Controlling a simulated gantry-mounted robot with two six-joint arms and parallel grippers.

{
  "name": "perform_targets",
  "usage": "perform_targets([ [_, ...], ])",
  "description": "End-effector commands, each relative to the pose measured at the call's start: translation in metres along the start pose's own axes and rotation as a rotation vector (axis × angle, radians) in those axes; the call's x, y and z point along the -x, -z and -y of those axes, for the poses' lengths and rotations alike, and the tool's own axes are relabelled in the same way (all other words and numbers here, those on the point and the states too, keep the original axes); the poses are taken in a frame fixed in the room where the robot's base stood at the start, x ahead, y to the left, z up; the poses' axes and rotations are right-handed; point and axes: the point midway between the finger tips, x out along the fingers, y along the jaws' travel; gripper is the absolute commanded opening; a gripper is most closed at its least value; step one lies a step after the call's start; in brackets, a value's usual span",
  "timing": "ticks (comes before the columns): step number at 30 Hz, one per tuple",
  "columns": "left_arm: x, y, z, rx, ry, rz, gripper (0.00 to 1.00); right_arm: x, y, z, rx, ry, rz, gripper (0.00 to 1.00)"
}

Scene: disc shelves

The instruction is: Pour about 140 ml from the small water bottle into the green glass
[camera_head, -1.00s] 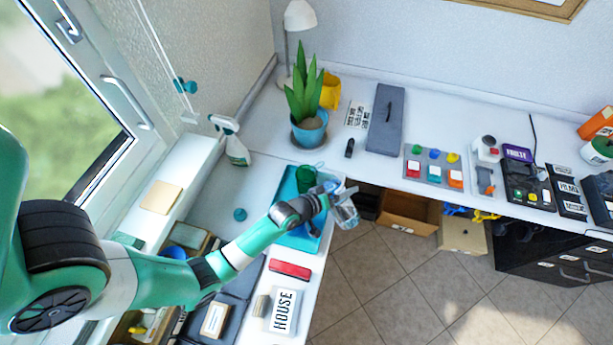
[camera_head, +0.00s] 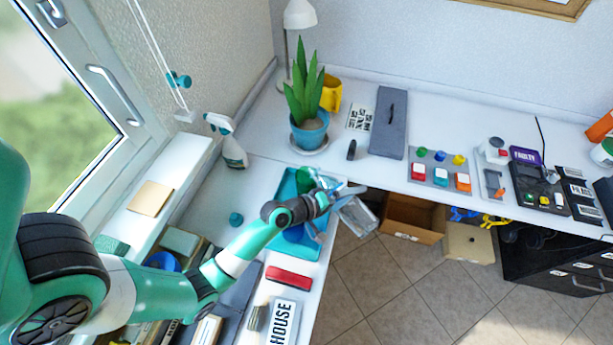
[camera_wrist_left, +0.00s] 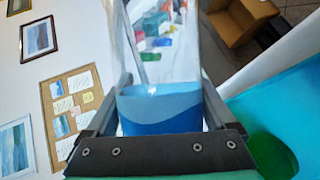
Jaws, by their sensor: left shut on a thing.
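My left gripper (camera_head: 338,193) is shut on the small water bottle (camera_wrist_left: 163,75), a clear bottle with a blue wavy band. In the wrist view the bottle stands between the two fingers, with the band low near the gripper. In the head view the gripper is above the right edge of the teal tray (camera_head: 284,190). The green glass (camera_head: 303,178) is on the tray, just left of the gripper and partly hidden by it; green also shows at the lower right of the wrist view (camera_wrist_left: 272,155). I cannot tell whether water is flowing. My right gripper is not in view.
A potted plant (camera_head: 309,132) and a spray bottle (camera_head: 232,150) stand behind the tray. A small teal cap (camera_head: 236,219) lies left of it. The desk edge drops to the floor on the right.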

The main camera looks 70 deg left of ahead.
Motion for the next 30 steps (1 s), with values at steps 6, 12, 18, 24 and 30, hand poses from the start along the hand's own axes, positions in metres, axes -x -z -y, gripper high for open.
perform_targets([
  [6, 0.0007, 0.0017, -0.0016, 0.028, -0.015, 0.007, 0.00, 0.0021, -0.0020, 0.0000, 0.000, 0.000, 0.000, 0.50],
  [12, 0.0012, 0.0030, -0.0021, 0.049, -0.024, 0.013, 0.00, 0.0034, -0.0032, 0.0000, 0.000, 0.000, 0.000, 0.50],
  [18, 0.0018, 0.0043, -0.0025, 0.070, -0.033, 0.019, 0.00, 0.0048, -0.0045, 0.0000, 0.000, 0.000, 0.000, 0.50],
  [24, 0.0028, 0.0040, -0.0055, 0.091, -0.042, 0.026, 0.00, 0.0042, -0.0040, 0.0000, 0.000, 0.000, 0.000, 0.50],
  [30, 0.0037, 0.0017, -0.0085, 0.114, -0.050, 0.033, 0.00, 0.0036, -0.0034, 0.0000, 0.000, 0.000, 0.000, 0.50],
])
